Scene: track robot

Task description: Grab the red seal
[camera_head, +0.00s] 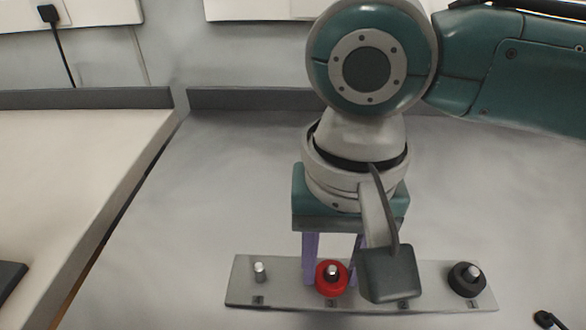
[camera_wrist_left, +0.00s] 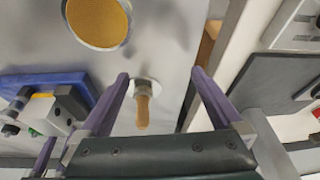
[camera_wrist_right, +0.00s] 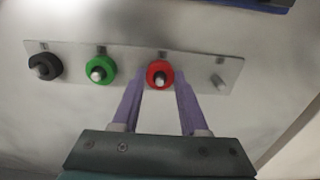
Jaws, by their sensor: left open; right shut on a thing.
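The red seal (camera_head: 329,285) is a red ring around a metal peg on a grey plate (camera_head: 285,268). It also shows in the right wrist view (camera_wrist_right: 155,66), between my right gripper's purple fingertips. My right gripper (camera_wrist_right: 161,78) points down at the plate and is shut on the red seal, which still surrounds its peg. In the head view the wrist camera of my right arm hides part of the plate. My left gripper (camera_wrist_left: 160,76) is open and empty, with a tan-tipped fitting (camera_wrist_left: 143,100) showing between its fingers. It is outside the head view.
A black seal (camera_head: 462,279) and a green seal (camera_wrist_right: 99,69) sit on other pegs of the plate. The end peg (camera_head: 260,272) is bare. The table around the plate is mostly clear. A blue thing (camera_wrist_left: 50,85) lies left in the left wrist view.

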